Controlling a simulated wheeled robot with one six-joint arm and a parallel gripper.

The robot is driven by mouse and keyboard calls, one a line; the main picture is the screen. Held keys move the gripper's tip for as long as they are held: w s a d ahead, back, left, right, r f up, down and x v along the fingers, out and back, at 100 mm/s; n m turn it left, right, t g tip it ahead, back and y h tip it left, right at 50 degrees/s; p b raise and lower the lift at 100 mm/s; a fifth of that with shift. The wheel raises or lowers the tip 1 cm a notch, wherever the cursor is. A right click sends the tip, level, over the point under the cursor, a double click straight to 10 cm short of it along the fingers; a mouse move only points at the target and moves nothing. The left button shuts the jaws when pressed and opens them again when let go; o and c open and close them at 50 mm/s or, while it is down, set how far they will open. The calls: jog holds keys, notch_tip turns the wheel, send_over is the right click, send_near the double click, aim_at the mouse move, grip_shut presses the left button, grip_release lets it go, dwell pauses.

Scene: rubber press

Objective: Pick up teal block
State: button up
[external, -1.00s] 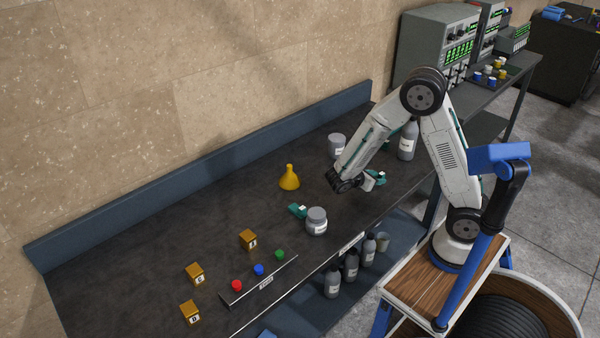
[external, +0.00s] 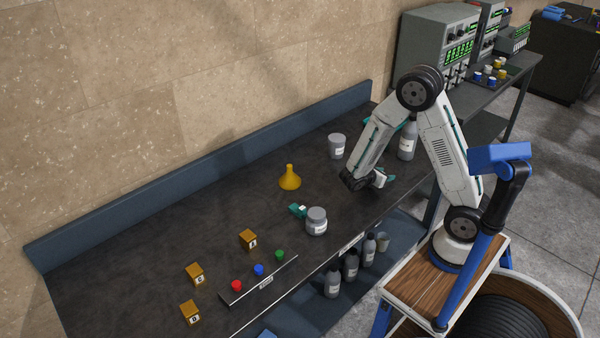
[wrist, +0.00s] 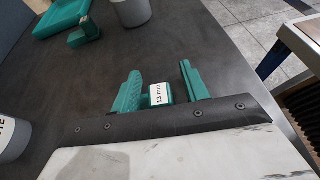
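A teal block (wrist: 160,94) with a white "13 mm" label sits between my gripper's two teal fingers in the wrist view. My gripper (wrist: 162,86) is open. The block is close to the left finger, and a gap shows between it and the right finger. I cannot tell whether the left finger touches it. In the external view my gripper (external: 372,180) is low over the bench's right part, and the arm hides most of this block. Another teal block (external: 298,210) with a white label lies beside a grey jar. A further small teal piece (wrist: 85,33) lies ahead in the wrist view.
The grey jar (external: 317,222) stands left of my gripper. A yellow funnel (external: 289,178), a grey cup (external: 337,146) and a grey bottle (external: 407,141) stand on the dark bench. A teal tray (wrist: 60,18) lies ahead. Orange cubes and coloured buttons are at the left.

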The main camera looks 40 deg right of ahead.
grip_shut()
jog(key=shift+r, duration=0.1)
